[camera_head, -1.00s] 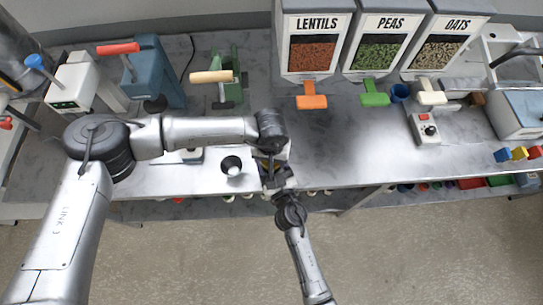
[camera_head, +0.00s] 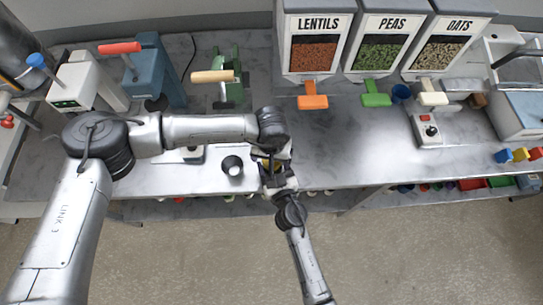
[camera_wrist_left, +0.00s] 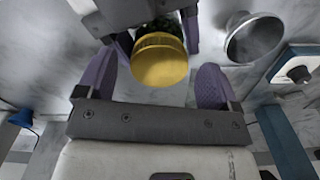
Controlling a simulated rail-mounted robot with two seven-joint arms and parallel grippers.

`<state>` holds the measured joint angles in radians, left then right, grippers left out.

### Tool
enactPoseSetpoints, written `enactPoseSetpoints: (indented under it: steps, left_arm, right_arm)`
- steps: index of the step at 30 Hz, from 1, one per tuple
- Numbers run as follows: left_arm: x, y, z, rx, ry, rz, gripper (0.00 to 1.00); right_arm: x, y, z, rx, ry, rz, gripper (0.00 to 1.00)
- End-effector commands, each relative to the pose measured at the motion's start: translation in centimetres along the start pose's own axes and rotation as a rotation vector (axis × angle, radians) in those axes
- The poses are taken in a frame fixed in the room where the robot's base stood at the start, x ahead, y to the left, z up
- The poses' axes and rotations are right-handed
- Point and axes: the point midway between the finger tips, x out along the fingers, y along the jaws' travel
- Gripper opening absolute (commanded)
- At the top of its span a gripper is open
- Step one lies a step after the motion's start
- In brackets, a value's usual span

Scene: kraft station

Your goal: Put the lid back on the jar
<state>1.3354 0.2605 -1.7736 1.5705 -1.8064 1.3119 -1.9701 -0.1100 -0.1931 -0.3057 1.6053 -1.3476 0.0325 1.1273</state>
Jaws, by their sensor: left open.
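The yellow lid (camera_wrist_left: 160,68) lies between the purple fingers of my left gripper (camera_wrist_left: 158,84) in the left wrist view. These fingers are open, with a gap on each side of the lid. The jar (camera_wrist_left: 158,27), dark green inside, shows just behind the lid; the lid sits against its end, but I cannot tell how firmly. My right gripper (camera_wrist_left: 157,36) has its fingers on both sides of the jar and holds it. In the head view my left gripper (camera_head: 268,152) and right gripper (camera_head: 271,170) meet at the front bench edge and mostly hide jar and lid.
A dark metal cup or funnel (camera_head: 232,165) stands just left of the grippers. Dispensers for lentils (camera_head: 315,52), peas (camera_head: 379,52) and oats (camera_head: 439,52) line the back. A blue press (camera_head: 158,75) stands back left.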

Motion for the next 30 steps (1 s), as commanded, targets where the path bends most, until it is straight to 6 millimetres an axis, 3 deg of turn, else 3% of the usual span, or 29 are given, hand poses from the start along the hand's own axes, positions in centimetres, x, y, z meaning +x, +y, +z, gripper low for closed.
enactPoseSetpoints:
  steps: [10, 21, 26, 30]
  left_arm:
    - [-3.7, 0.0, 0.0, 0.001, 0.001, -0.001, 0.86]
    - [-3.8, 0.2, 0.2, -0.010, -0.007, 0.013, 0.82]
    - [-3.5, 2.3, 1.9, -0.109, -0.087, 0.140, 0.82]
    - [-4.1, 6.2, 4.6, -0.325, -0.260, 0.357, 0.82]
  right_arm:
    - [0.0, 0.0, 0.1, -0.001, -0.002, 0.001, 0.01]
    - [0.0, 0.0, 0.1, -0.001, -0.002, 0.001, 0.01]
    - [0.0, 0.0, 0.1, -0.001, -0.002, 0.001, 0.01]
    - [0.0, 0.0, 0.1, -0.001, -0.002, 0.001, 0.01]
